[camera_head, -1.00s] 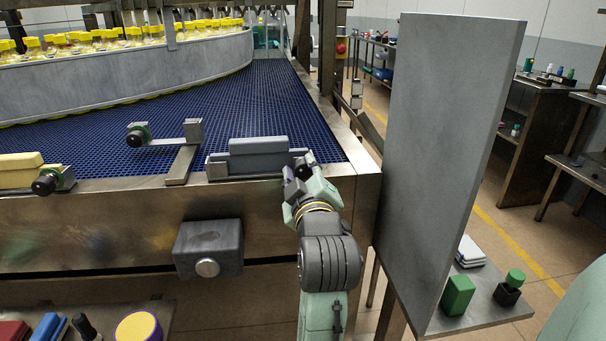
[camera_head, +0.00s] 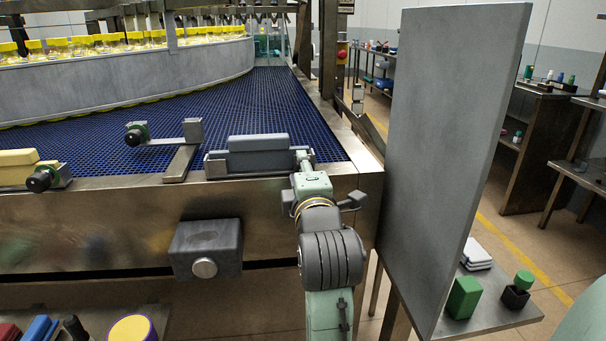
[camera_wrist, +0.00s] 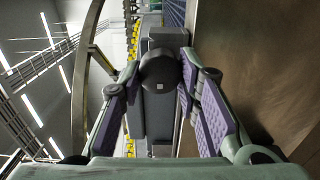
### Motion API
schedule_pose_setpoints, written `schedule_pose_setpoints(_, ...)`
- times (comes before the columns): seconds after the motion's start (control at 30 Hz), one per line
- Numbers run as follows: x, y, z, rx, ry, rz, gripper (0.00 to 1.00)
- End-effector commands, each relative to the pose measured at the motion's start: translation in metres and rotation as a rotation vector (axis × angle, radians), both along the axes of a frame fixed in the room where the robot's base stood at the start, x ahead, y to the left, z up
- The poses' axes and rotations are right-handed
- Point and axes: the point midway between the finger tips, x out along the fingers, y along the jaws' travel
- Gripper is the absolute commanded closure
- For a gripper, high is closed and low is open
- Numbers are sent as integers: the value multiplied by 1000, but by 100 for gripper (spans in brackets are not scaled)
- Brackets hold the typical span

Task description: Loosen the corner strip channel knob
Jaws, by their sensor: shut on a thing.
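The corner strip channel (camera_head: 230,172) is a grey metal channel with a blue-grey strip block (camera_head: 259,152) in it, at the front right corner of the blue conveyor. In the head view my gripper (camera_head: 307,163) reaches the channel's right end and hides most of the knob.
Another channel with a black knob (camera_head: 134,137) and a yellow block with a knob (camera_head: 38,181) sit to the left. A grey box with a round button (camera_head: 205,267) is on the front face. A tall grey panel (camera_head: 445,160) stands close to my arm's right.

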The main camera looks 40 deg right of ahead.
Motion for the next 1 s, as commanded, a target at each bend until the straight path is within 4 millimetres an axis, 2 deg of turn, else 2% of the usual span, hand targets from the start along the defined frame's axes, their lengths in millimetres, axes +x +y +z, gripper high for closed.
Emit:
schedule_pose_setpoints(0.67,1,0,2,-54,27,1,98)
schedule_pose_setpoints(0.7,1,0,2,-54,27,1,68)
schedule_pose_setpoints(1.0,0,0,1,-52,30,0,49)
